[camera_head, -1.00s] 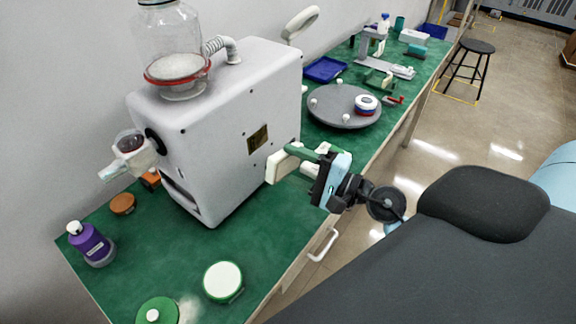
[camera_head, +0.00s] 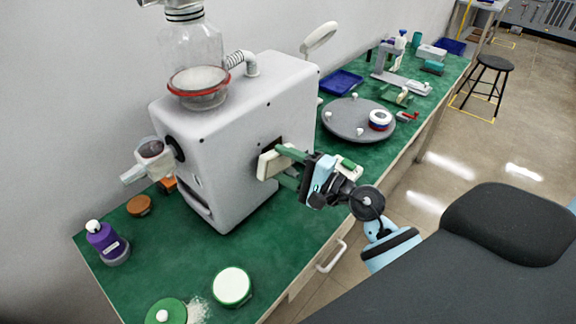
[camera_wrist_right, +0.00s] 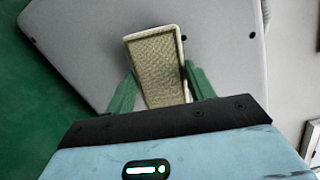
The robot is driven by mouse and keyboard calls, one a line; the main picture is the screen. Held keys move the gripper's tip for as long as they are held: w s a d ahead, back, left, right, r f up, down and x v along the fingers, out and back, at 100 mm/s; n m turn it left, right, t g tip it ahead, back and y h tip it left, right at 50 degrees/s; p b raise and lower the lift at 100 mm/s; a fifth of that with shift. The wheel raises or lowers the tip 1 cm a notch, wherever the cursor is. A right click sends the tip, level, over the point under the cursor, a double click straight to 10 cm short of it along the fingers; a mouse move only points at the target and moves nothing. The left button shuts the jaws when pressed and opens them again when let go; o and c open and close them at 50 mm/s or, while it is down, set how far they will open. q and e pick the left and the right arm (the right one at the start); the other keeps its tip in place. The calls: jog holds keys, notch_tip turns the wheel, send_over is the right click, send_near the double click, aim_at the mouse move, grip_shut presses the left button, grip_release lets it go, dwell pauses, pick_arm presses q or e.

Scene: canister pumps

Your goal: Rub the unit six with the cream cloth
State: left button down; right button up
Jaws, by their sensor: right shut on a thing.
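The grey-white box machine (camera_head: 228,135), with a glass jar on top, stands on the green bench; I take it for unit six, though I can read no number on it. My right gripper (camera_head: 287,166) is shut on a cream cloth (camera_head: 269,163), which looks like a flat pad. The cloth lies against or very close to the machine's right side panel, over the dark plate there; exact contact is unclear. In the right wrist view, the textured cloth (camera_wrist_right: 155,62) sits between the green fingers (camera_wrist_right: 158,92) before the grey panel (camera_wrist_right: 90,45). My left gripper is out of view.
A purple bottle (camera_head: 106,244), a brown disc (camera_head: 140,205) and a white-topped round tub (camera_head: 231,287) are on the bench (camera_head: 190,262) near the machine. A grey turntable (camera_head: 345,120) and a blue tray (camera_head: 341,82) lie behind. A black stool (camera_head: 490,75) stands on the floor.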

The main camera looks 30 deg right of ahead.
aim_at(287, 168)
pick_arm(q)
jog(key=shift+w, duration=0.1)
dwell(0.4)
pick_arm(e)
jog(key=shift+x, duration=0.95)
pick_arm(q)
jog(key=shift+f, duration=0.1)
pick_arm(e)
jog(key=shift+d, duration=0.2)
jog(key=shift+w+d+f+b, duration=0.1)
jog(key=shift+w+d+b, duration=0.05)
jog(key=shift+d+b, duration=0.15)
jog(key=shift+w+d+f+b, duration=0.1)
jog(key=shift+d+b, duration=0.05)
jog(key=shift+d, duration=0.25)
jog(key=shift+w+d, duration=0.15)
jog(key=shift+d, duration=0.4)
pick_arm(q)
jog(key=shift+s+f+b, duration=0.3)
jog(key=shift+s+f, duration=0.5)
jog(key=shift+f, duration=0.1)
pick_arm(e)
jog(key=shift+d+r, duration=0.15)
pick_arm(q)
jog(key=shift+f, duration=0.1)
pick_arm(e)
jog(key=shift+w+d, duration=0.1)
